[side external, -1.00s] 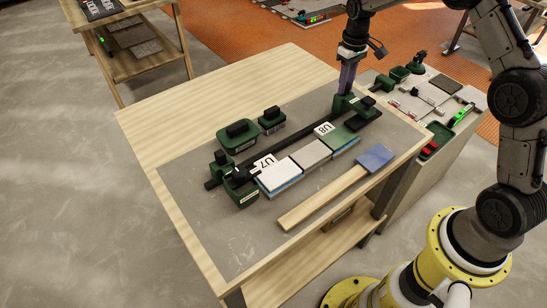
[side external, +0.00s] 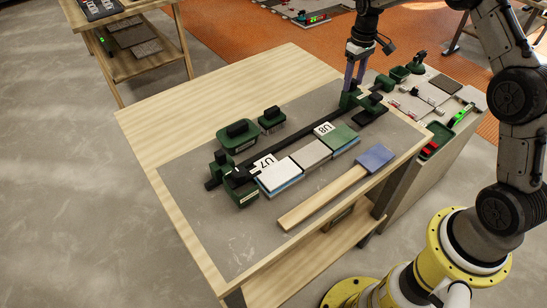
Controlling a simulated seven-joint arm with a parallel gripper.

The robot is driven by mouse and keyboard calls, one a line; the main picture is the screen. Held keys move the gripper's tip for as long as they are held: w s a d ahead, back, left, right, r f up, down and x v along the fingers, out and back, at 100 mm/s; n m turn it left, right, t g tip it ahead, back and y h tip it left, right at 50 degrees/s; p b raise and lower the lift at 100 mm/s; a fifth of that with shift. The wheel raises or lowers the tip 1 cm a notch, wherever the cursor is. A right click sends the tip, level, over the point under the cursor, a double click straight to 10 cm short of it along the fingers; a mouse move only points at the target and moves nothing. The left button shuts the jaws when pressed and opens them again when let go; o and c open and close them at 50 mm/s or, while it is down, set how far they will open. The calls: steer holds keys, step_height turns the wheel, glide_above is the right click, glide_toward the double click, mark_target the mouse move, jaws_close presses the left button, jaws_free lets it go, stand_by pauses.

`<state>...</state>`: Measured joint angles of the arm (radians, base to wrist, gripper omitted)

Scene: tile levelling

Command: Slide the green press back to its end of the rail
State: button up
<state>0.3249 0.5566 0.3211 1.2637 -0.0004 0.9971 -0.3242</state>
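The green press (side external: 352,99) stands at the right, far end of the black rail (side external: 310,141) on the bench. My gripper (side external: 354,84) is above it, with its two purple fingers spread and reaching down to the top of the press. The fingers look open; their tips partly merge with the press, so I cannot tell whether they touch it. A second green fixture (side external: 222,167) stands at the rail's left end. A row of tiles lies along the rail: a white one (side external: 277,177) near the U7 label, a grey one (side external: 311,154) and a green one (side external: 340,136) near the U8 label.
A wooden-handled tool with a blue pad (side external: 375,157) lies in front of the tiles. A side cabinet with parts (side external: 431,98) stands at right. The bench's front left is clear.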

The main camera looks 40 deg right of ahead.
steer(key=shift+r, duration=3.45)
steer(key=shift+a, duration=0.15)
steer(key=s+a+r+n+t, duration=0.15)
steer(key=a+r, duration=0.35)
steer(key=r, duration=0.6)
steer(key=s+a+r+t, duration=0.1)
steer(key=s+a+r, duration=0.3)
steer(key=s, duration=0.2)
steer(key=s+a+r+t, duration=0.2)
steer(key=s+a+r, duration=0.15)
steer(key=s, duration=0.25)
steer(key=s+a+f+t, duration=0.1)
steer(key=s+a, duration=0.2)
steer(key=s, duration=1.1)
steer(key=s+f+m, duration=0.1)
steer(key=s+f, duration=0.4)
steer(key=f, duration=0.2)
steer(key=shift+s+a+f, duration=0.15)
steer(key=shift+s+a, duration=0.05)
steer(key=shift+a, duration=0.2)
